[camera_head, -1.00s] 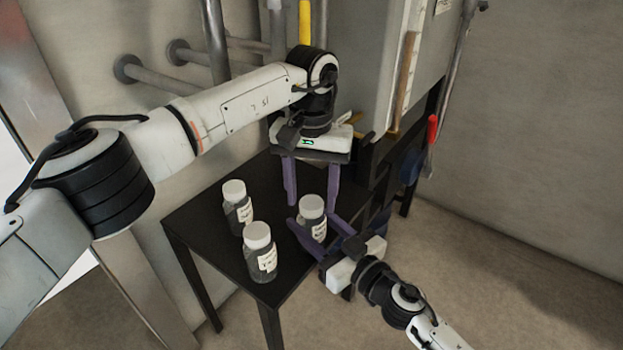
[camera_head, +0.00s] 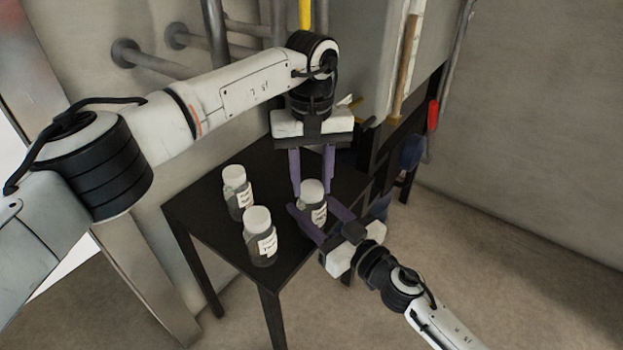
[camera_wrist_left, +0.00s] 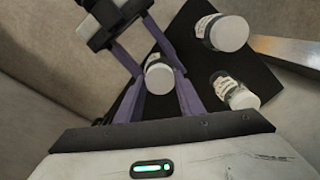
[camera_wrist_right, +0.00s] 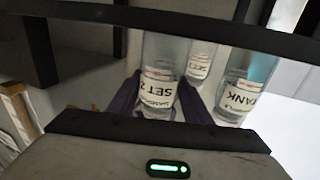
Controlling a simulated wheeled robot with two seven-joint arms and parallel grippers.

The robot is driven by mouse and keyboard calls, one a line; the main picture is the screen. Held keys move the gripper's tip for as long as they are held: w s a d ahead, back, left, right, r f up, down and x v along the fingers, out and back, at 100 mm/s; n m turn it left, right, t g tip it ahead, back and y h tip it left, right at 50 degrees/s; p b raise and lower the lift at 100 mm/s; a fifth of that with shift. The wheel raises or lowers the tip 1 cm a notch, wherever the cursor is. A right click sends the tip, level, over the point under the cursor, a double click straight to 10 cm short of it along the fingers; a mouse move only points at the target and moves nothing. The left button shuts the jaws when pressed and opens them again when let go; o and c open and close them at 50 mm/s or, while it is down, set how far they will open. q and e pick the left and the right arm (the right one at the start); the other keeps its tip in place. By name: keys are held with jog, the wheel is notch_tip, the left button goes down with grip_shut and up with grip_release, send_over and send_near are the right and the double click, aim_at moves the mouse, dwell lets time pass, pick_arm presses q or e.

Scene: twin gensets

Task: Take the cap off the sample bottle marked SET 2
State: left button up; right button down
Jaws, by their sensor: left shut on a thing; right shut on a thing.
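The bottle marked SET 2 (camera_wrist_right: 158,88) stands upright on the black table, with its label upside down in the right wrist view. My right gripper (camera_head: 312,208) is shut on this bottle's body from the front right. Its white cap (camera_head: 312,187) is on the bottle and also shows in the left wrist view (camera_wrist_left: 159,78). My left gripper (camera_head: 312,180) comes down from above and is shut on the cap, with one purple finger on each side. I cannot tell whether the cap has turned.
Two other white-capped bottles stand left of it on the black table (camera_head: 200,210): one at the back (camera_head: 237,192) and one in front (camera_head: 260,240). One is marked TANK (camera_wrist_right: 238,98). A grey cabinet and pipes are behind.

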pick_arm(q)
jog(key=n, duration=1.5)
jog(key=shift+n, duration=0.3)
jog(key=n, duration=0.8)
jog(key=shift+r+n, duration=0.1)
jog(key=shift+n, duration=0.2)
jog(key=n, duration=1)
jog(key=shift+n, duration=0.4)
jog(key=n, duration=0.4)
jog(key=shift+n, duration=0.3)
